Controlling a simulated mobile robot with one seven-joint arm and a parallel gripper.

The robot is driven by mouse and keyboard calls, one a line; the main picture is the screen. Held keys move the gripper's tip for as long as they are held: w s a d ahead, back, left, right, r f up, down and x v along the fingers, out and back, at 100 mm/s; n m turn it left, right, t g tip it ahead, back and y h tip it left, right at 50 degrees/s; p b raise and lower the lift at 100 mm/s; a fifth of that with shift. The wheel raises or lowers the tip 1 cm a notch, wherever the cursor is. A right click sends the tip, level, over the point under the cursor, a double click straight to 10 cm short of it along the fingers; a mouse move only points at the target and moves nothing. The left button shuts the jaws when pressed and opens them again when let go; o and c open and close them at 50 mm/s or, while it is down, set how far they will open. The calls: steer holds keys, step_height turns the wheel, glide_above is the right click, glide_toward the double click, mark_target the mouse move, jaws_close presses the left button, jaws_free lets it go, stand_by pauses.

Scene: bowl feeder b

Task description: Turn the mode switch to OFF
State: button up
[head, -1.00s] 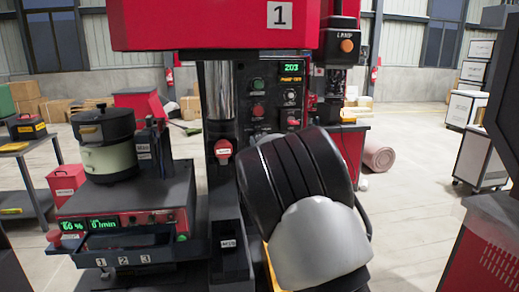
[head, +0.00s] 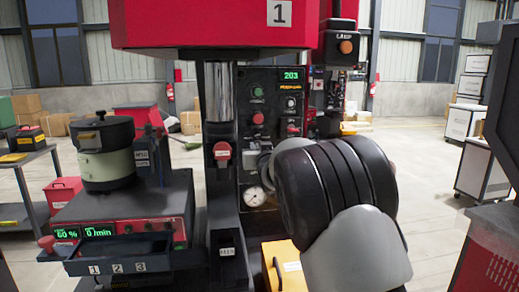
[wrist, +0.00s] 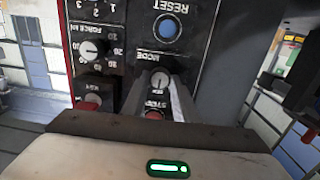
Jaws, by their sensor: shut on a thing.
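The mode switch (wrist: 160,78) is a small round knob under the word MODE on a dark panel, close up in the wrist view. My gripper (wrist: 161,92) reaches up to it, its grey fingers on either side, shut on the knob. The knob's pointer direction and position labels are too blurred to read. In the head view the dark control panel (head: 272,88) stands right of the chrome column; my black and white arm covers its lower right, and the fingers cannot be made out there.
In the wrist view, a blue RESET button (wrist: 168,28) sits above the switch, a red button (wrist: 155,115) close below, and a FORCE knob (wrist: 92,50) to the left. In the head view, a gauge (head: 255,196) and a yellow box (head: 287,262) are near my arm.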

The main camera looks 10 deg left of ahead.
steer(key=o, duration=1.1)
steer(key=shift+c, duration=0.2)
steer(key=shift+s, duration=0.1)
steer(key=b+v, duration=0.1)
steer(key=v, duration=1.6)
steer(key=shift+b, duration=0.3)
steer(key=shift+s+d+f, duration=0.1)
steer(key=shift+d, duration=0.05)
steer(key=s+d+f+m+g+h, duration=0.1)
steer(key=s+d+f+g, duration=0.4)
steer(key=s, duration=0.7)
steer(key=s+d+f+m+g+h, duration=0.1)
steer(key=s+d+f+g+h, duration=0.15)
steer(key=s+d, duration=0.65)
steer(key=s+d+f+m+g+h, duration=0.1)
steer(key=s+d+f+g, duration=0.35)
steer(key=s, duration=0.95)
step_height(320, 180, up, 13)
steer(key=p, duration=1.3)
steer(key=shift+s+t, duration=0.3)
